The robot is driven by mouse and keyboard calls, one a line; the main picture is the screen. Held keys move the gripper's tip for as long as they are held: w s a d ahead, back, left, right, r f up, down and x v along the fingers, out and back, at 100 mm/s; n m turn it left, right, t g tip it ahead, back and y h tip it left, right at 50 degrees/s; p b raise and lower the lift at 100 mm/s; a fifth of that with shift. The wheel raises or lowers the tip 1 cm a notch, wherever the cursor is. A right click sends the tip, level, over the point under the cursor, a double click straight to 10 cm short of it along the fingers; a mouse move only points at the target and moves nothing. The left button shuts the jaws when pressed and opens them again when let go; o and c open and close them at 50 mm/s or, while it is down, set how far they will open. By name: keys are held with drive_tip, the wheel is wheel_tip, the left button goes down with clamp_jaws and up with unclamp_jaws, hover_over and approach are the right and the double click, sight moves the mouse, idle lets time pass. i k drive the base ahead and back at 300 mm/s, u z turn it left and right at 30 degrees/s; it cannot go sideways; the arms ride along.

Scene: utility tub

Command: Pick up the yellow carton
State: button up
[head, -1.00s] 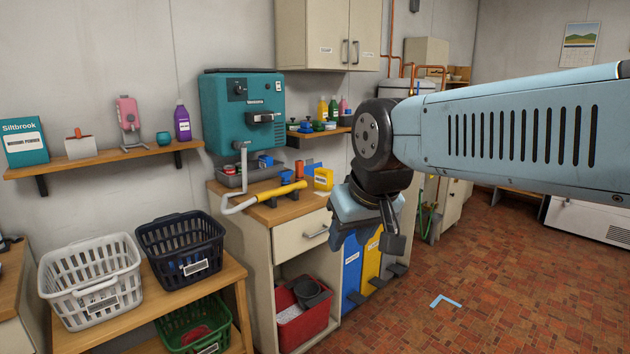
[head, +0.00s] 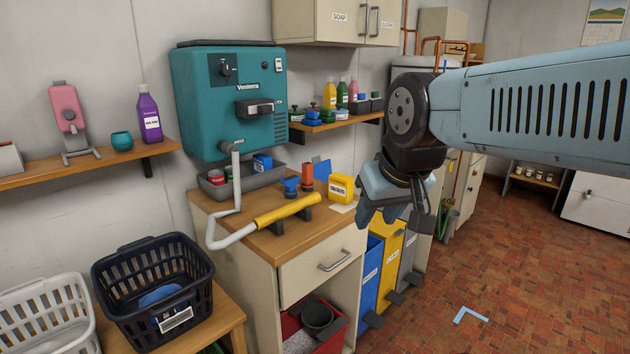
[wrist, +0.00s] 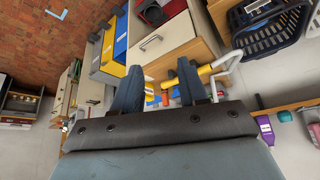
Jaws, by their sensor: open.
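The yellow carton (head: 341,187) stands upright on the wooden counter (head: 232,205), near its right end, with a white label on its front. My gripper (head: 378,216) is to the right of the carton in the head view, empty and pointing down past the counter's right end. In the wrist view my gripper (wrist: 160,82) shows two dark blue fingers spread apart with nothing held between them.
A yellow-handled pipe tool (head: 288,211) lies along the counter's front. Blue and orange fittings (head: 307,177) stand left of the carton. A grey tray (head: 243,180) sits behind. A dark basket (head: 153,290) is at lower left. Blue and yellow bins (head: 390,258) stand below my gripper.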

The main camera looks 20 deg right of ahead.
sight(341, 186)
drive_tip(key=u, duration=0.2)
drive_tip(key=i, duration=0.95)
drive_tip(key=u, duration=0.15)
